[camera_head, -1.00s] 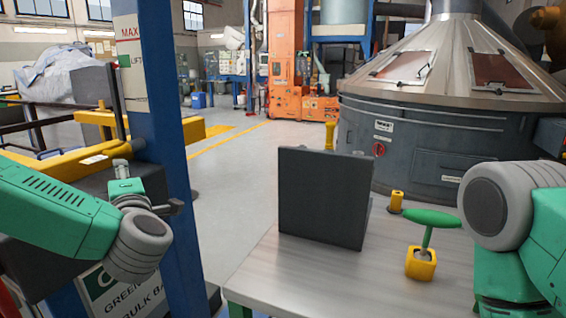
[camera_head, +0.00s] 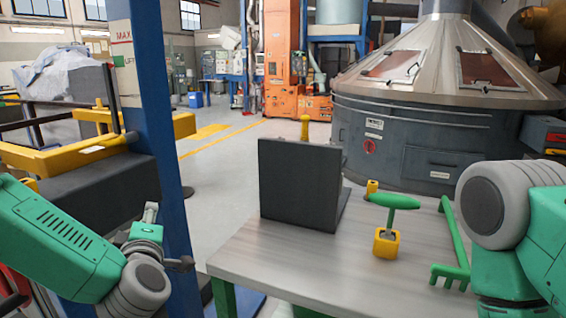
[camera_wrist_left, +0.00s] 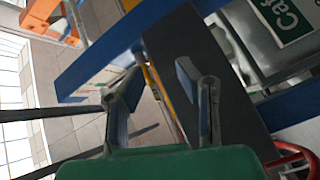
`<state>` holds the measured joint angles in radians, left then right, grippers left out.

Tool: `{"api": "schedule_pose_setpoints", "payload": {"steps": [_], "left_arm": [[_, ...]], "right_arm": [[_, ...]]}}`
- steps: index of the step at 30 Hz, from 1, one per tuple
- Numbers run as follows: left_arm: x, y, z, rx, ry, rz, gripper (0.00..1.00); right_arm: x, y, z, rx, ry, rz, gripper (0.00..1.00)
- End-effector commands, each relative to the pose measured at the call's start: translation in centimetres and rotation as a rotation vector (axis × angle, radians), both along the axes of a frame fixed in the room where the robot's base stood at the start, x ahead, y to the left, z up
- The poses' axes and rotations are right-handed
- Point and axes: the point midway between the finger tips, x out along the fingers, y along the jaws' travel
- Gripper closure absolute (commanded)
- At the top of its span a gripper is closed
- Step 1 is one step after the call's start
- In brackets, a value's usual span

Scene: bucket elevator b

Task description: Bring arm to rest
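My left arm comes in low at the left in the head view. Its gripper (camera_head: 166,238) hangs in free air left of the table, beside a blue post. In the left wrist view the two fingers of the left gripper (camera_wrist_left: 160,85) stand apart with nothing between them. My right arm (camera_head: 500,215) is bent at the right edge of the head view. The right gripper is out of sight.
A table (camera_head: 275,262) holds a dark upright panel (camera_head: 298,185), a yellow block with a green T-handle (camera_head: 386,243) and a green toothed bar (camera_head: 455,240). A blue post (camera_head: 150,110) and yellow rail (camera_head: 62,158) stand left. Open floor (camera_head: 220,160) lies between.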

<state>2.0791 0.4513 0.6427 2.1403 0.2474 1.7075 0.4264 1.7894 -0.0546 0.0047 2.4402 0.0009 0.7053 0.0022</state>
Motion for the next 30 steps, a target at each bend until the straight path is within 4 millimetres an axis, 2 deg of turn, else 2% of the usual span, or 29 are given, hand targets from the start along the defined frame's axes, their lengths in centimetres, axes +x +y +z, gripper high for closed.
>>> {"api": "schedule_pose_setpoints", "payload": {"steps": [5,8,11,13,15,17,18,21,24,27,30], "left_arm": [[-1.9,-3.1,-6.7,0.120,0.190,-0.163,0.71],[-4.2,-4.8,-11.8,0.210,0.337,-0.286,0.71],[-8.2,-6.2,-17.9,0.320,0.528,-0.445,0.71],[-11.8,-6.4,-22.0,0.398,0.668,-0.558,0.71],[-15.8,-6.2,-25.6,0.472,0.808,-0.672,0.71],[-19.5,-5.6,-28.3,0.533,0.930,-0.770,0.71],[-22.0,-5.0,-29.9,0.572,1.011,-0.832,0.71],[-27.9,-3.2,-32.5,0.651,1.195,-0.975,0.71],[-32.6,-1.3,-33.8,0.707,1.339,-1.085,0.71],[-35.6,0.0,-34.2,0.741,1.436,-1.157,0.71],[-37.1,0.8,-34.3,0.754,1.485,-1.193,0.71]], "right_arm": [[0.0,0.0,0.0,0.000,0.001,0.000,0.59],[0.0,0.0,0.0,0.000,0.001,0.000,0.59],[0.0,0.0,0.0,0.000,0.001,0.000,0.59],[0.0,0.0,0.0,0.000,0.001,0.000,0.59],[0.0,0.0,0.0,0.000,0.001,0.000,0.59],[0.0,0.0,0.0,0.000,0.001,0.000,0.59],[0.0,0.0,0.0,0.000,0.001,0.000,0.59],[0.0,0.0,0.0,0.000,0.001,0.000,0.59],[0.0,0.0,0.0,0.000,0.001,0.000,0.59],[0.0,0.0,0.0,0.000,0.001,0.000,0.59],[0.0,0.0,0.0,0.000,0.001,0.000,0.59]]}}
